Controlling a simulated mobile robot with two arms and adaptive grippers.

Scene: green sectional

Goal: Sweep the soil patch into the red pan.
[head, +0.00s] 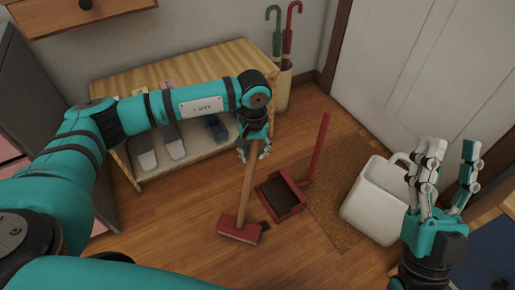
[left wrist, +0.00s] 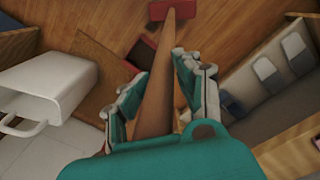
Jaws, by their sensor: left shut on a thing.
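A broom with a wooden handle (head: 247,185) and a red head (head: 239,232) stands tilted on the wooden floor. My left gripper (head: 252,148) is shut around the upper handle; the handle also passes between its fingers in the left wrist view (left wrist: 160,95). The red pan (head: 297,203) lies right of the broom head, its long red handle (head: 320,143) rising to the upper right. A small dark soil patch (head: 265,228) shows on the floor between broom head and pan. The pan's inside looks dark; I cannot tell whether soil is in it. My right gripper (head: 447,178) is open and empty.
A brown doormat (head: 338,205) lies right of the pan, with a white container (head: 377,208) beside it. A wooden shoe bench (head: 180,72) with shoes stands behind my left arm. Umbrellas stand in a holder (head: 282,90). Floor is clear in front of the broom.

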